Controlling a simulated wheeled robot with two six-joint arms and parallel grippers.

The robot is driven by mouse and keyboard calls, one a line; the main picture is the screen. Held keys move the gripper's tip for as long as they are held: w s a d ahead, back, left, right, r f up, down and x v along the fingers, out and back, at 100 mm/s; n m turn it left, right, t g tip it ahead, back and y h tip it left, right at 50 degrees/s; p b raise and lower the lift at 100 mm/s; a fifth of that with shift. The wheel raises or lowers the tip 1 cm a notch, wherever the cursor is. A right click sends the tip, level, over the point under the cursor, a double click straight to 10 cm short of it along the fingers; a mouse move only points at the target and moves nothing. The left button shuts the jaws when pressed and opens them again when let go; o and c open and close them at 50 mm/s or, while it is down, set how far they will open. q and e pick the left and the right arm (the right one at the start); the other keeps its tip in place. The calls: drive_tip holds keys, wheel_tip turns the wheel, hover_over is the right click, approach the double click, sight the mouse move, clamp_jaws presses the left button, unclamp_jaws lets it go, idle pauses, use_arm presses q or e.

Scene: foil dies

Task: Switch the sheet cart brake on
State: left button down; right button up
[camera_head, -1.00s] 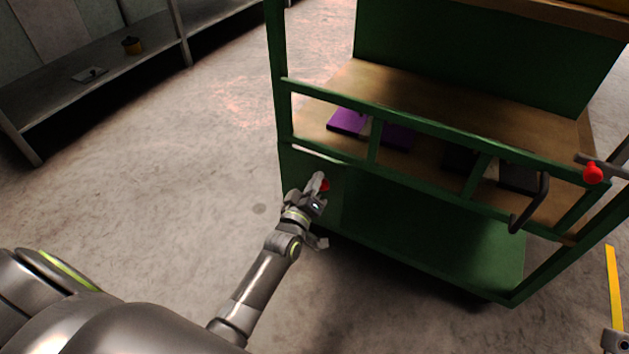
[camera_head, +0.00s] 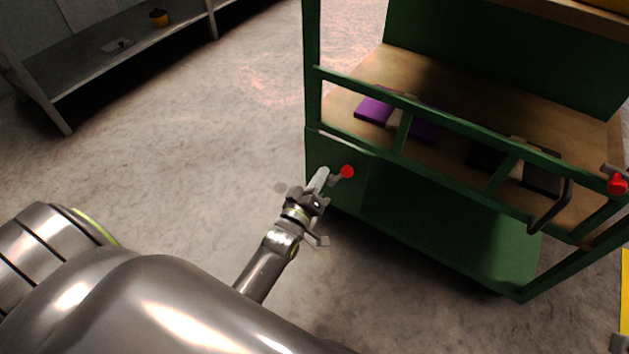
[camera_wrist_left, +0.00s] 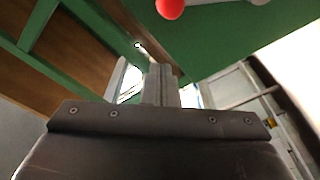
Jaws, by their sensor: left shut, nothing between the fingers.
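The sheet cart (camera_head: 450,225) is a green frame with wooden shelves. Low on its left end panel is a lever with a red knob (camera_head: 347,171) on a short grey arm. My left gripper (camera_head: 322,175) is shut and empty, just left of this knob, partly in front of the lever arm; I cannot tell if they touch. In the left wrist view, the shut fingers (camera_wrist_left: 160,85) point toward the green panel, with the red knob (camera_wrist_left: 170,8) at the top edge, apart from the fingertips. Another red knob (camera_head: 617,184) sits at the cart's right side.
A dark bent handle (camera_head: 552,208) sticks out from the cart's rail. Purple and dark flat pieces (camera_head: 375,111) lie on the middle shelf. The floor left of the cart is clear.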

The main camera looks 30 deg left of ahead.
use_arm(q)
drive_tip(key=shift+s+p, duration=0.35)
drive_tip(key=shift+s, duration=0.95)
